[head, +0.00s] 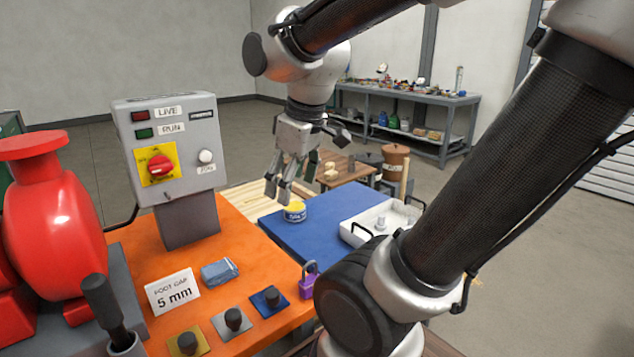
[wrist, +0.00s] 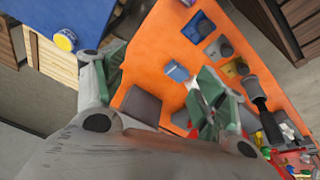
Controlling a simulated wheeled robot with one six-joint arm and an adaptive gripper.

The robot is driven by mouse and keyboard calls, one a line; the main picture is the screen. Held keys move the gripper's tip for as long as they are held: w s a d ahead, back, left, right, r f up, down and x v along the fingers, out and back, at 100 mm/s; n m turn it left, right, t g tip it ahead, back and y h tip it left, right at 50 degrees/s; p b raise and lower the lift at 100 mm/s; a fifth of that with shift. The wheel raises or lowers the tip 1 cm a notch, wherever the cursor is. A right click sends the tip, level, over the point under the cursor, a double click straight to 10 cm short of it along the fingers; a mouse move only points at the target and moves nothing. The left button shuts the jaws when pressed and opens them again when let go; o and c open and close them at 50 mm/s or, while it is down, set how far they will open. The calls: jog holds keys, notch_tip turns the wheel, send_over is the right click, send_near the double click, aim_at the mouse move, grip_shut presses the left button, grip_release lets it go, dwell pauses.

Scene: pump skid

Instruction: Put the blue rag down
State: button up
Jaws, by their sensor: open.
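My gripper (head: 280,190) is open and empty, raised above the far side of the skid near the blue mat. Its two fingers stand well apart in the wrist view (wrist: 158,72).
A grey control box (head: 170,150) and red pump (head: 55,220) stand at the left. Several black-knobbed plates and a purple padlock (head: 308,279) line the front edge. A yellow tin (head: 295,212) and white tray (head: 352,232) sit on the blue mat (head: 300,240).

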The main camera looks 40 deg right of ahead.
jog(key=s+m, duration=0.1)
jog(key=s+d+m, duration=0.1)
jog(key=s+m, duration=0.1)
jog(key=s+d+r+m+t, duration=0.1)
jog(key=s, duration=0.1)
jog(key=shift+s+d, duration=0.15)
jog(key=shift+s, duration=0.05)
jog(key=shift+o, duration=0.4)
dwell(0.6)
